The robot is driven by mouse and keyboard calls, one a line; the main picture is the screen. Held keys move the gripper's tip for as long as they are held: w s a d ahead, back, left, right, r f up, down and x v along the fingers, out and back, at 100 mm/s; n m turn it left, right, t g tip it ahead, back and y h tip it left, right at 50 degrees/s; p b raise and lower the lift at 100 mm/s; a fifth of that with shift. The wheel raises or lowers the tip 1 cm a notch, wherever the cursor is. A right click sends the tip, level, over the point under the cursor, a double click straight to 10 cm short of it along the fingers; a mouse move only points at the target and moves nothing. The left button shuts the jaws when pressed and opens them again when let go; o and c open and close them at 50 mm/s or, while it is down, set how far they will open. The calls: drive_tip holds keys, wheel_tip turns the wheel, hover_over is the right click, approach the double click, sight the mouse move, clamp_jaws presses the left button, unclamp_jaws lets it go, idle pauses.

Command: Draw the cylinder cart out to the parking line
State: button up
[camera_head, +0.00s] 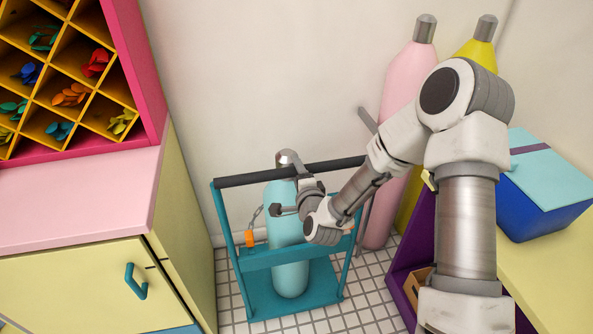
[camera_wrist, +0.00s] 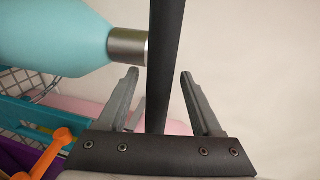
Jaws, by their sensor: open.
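The cylinder cart is a teal frame (camera_head: 262,308) on the tiled floor by the wall, with a dark handle bar (camera_head: 245,179) across its top. A light teal gas cylinder (camera_head: 290,265) stands upright in it; its metal neck and shoulder (camera_wrist: 65,40) show at the upper left in the wrist view. My gripper (camera_wrist: 160,74) is open, with one finger on each side of the handle bar (camera_wrist: 160,50) in the wrist view. I see gaps between bar and fingers; whether either touches is unclear. No parking line is visible.
An orange piece (camera_head: 249,238) hangs on a chain at the cart's left. A yellow cabinet (camera_head: 75,285) flanks the cart on the left. A pink cylinder (camera_head: 400,90) and a purple shelf unit (camera_head: 405,275) stand right. Some tiled floor shows before the cart.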

drive_tip(key=shift+w, duration=0.2)
clamp_jaws()
idle(0.3)
idle(1.1)
